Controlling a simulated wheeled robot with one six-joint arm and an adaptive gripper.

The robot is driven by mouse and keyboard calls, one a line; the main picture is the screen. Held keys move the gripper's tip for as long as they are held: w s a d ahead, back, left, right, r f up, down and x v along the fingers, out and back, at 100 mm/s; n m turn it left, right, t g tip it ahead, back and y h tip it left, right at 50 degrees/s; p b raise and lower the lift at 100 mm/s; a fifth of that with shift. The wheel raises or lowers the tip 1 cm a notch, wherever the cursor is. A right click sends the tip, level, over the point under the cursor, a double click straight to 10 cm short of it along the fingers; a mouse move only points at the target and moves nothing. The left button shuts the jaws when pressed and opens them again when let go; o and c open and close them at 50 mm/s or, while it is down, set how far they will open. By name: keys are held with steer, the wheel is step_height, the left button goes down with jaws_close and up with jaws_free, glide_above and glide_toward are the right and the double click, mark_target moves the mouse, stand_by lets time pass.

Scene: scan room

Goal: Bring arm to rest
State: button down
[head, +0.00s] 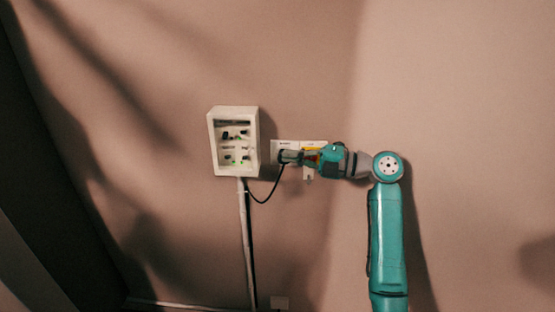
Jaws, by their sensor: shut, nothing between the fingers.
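My arm, teal and grey, rises at the right and bends left at its elbow joint. My gripper (301,157) is at its left end, in front of a white wall plate (285,145). It is shut and empty. A small grey piece shows right at the fingertips, where a black cable (274,191) ends. I cannot tell whether the fingers touch that piece. The gripper hides part of the plate.
A white open-fronted box (213,145) with small dark and green parts inside is on the wall just left of the gripper. A pale conduit (244,225) runs down from it. The wall right of my arm is clear.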

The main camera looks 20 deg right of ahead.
steer(key=s+a+f+m+t+h, duration=0.1)
steer(key=s+a+f+m+h, duration=0.2)
steer(key=f+m, duration=0.5)
steer(key=s+a+f+m+t+h, duration=0.1)
steer(key=s+f+m+h, duration=0.25)
steer(key=f, duration=0.95)
steer(key=s+a+f+m+t+h, duration=0.1)
steer(key=s+a+f+m+h, duration=0.1)
steer(key=s+f+m, duration=0.6)
steer(key=s+a+f+m+h, duration=0.1)
steer(key=s+f+m+h, duration=0.3)
steer(key=s, duration=0.8)
steer(key=s+a+f+m+h, duration=0.2)
steer(key=s+f, duration=0.3)
steer(key=s, duration=0.7)
steer(key=s+r+m, duration=0.1)
steer(key=s+r, duration=0.4)
steer(key=s, duration=0.2)
steer(key=s+a+r+m, duration=0.1)
steer(key=s+r, duration=0.4)
steer(key=s, duration=0.3)
steer(key=shift+a+r, duration=0.15)
steer(key=shift+s+m+y, duration=0.15)
steer(key=shift+m+y, duration=0.1)
